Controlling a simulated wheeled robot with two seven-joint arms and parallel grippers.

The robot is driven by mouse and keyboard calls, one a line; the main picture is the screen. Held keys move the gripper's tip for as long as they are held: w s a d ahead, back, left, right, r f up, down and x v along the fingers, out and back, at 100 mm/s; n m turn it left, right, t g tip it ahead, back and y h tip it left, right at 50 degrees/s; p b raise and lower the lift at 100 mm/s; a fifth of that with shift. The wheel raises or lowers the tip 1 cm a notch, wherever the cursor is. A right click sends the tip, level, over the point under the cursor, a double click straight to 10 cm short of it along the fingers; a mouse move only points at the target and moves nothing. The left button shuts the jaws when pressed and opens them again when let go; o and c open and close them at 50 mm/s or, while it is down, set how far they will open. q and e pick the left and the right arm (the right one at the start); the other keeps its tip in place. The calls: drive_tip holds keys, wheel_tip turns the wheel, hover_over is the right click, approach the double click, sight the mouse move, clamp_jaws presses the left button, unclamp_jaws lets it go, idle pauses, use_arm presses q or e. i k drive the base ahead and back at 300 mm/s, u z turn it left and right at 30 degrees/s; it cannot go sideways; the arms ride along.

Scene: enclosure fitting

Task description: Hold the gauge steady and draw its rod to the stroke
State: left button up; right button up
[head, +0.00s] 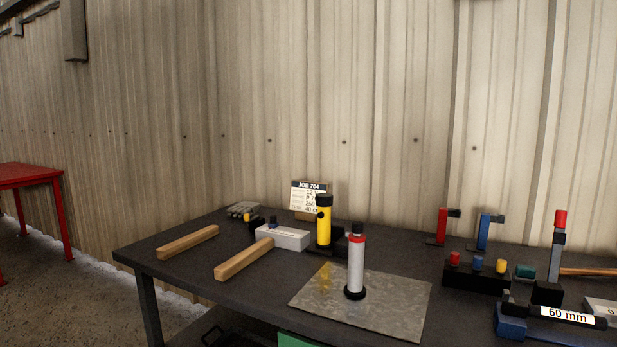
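Neither of my grippers is in view. A grey-white cylinder (356,267) with a red ring, a black top and a black foot stands upright on a metal plate (394,305). A yellow cylinder (324,228) with a black top and a black side knob stands upright behind it on a dark base. At the right edge a black bar with a white label reading "60 mm" (567,315) lies over a blue block (511,325). I cannot tell for sure which of these is the gauge. No drawn-out rod can be made out.
The dark table (235,301) also holds two wooden bars (244,259), a white box (283,237), a job card (309,196), red and blue clamp-like tools (483,231), a block with coloured knobs (477,279) and a red-topped post (557,250). A corrugated wall stands behind.

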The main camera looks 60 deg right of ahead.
sight(357, 226)
drive_tip(key=i, duration=2.8)
drive_tip(key=z, duration=3.15)
